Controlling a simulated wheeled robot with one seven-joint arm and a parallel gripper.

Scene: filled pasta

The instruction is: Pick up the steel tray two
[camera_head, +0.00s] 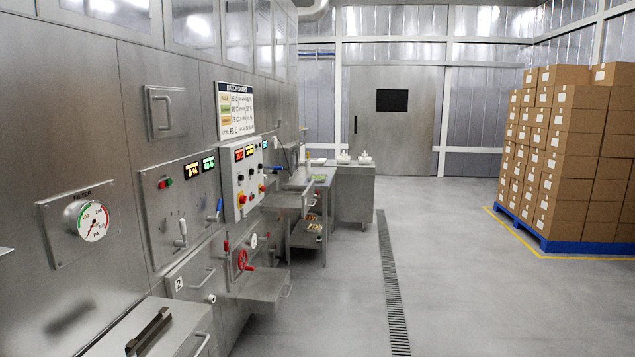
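I cannot clearly make out steel tray two in this view. A steel worktable (323,184) stands farther along the wall, with small items on top that are too small to tell. Its lower shelf (305,241) holds a few small shallow containers with orange-brown contents. A flat steel ledge (262,286) juts from the machine wall nearer to me, and it looks bare. A second, higher steel ledge (287,200) juts out beyond it. My gripper is not in view.
The steel machine wall (100,130) fills the left, with a pressure gauge (92,220), a control box (242,180) and a red handwheel (243,260). A dark-handled steel lid (185,318) is close in front. Stacked cartons stand on a blue pallet (565,245) at right. The middle floor is clear.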

